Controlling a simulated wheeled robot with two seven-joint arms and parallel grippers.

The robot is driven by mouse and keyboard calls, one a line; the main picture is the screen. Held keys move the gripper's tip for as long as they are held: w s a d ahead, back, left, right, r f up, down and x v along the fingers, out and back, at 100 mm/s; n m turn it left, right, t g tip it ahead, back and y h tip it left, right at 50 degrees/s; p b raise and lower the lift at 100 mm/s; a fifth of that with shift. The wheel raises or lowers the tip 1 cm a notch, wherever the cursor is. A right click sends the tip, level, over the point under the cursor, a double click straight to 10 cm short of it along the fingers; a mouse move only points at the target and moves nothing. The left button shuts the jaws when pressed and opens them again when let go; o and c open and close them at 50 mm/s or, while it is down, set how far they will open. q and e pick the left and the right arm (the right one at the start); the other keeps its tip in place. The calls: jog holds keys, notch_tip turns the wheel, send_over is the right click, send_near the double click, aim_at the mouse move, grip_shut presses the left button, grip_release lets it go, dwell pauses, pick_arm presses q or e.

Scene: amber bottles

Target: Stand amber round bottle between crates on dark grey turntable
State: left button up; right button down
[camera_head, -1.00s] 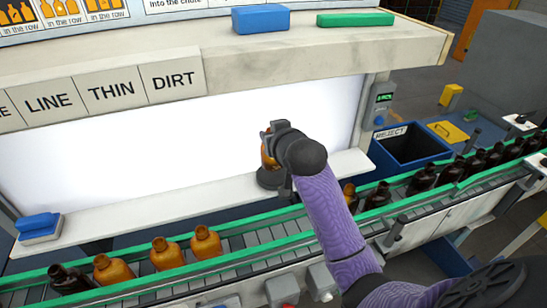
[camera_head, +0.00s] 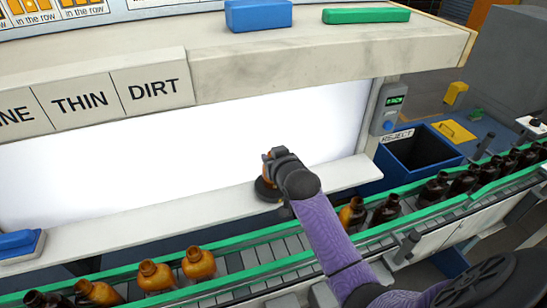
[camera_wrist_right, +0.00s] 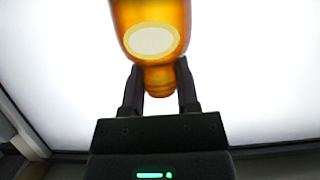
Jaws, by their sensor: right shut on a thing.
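My right gripper (camera_head: 277,157) is shut on an amber round bottle (camera_head: 267,170), over the white ledge. In the right wrist view the fingers (camera_wrist_right: 160,95) close on the narrow neck of the bottle (camera_wrist_right: 150,15), and a pale oval shows on its body. The bottle looks upright in the head view, partly hidden by the gripper. No crates are recognisable. My left gripper is not in view.
A lit white panel (camera_head: 180,150) stands behind the ledge (camera_head: 130,232). A green-railed conveyor (camera_head: 235,262) with several amber and dark bottles runs in front. A blue reject bin (camera_head: 415,155) is at right, a blue block (camera_head: 18,243) at the ledge's left. An overhead shelf (camera_head: 320,45) hangs above.

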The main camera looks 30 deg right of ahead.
jog(key=shift+c, duration=1.7)
grip_release()
jog(key=shift+f, duration=0.1)
jog(key=shift+s+r, duration=0.1)
jog(key=shift+r, duration=0.15)
jog(key=p+v, duration=0.2)
jog(key=v, duration=0.9)
jog(key=shift+s, duration=0.35)
jog(key=shift+a, duration=0.1)
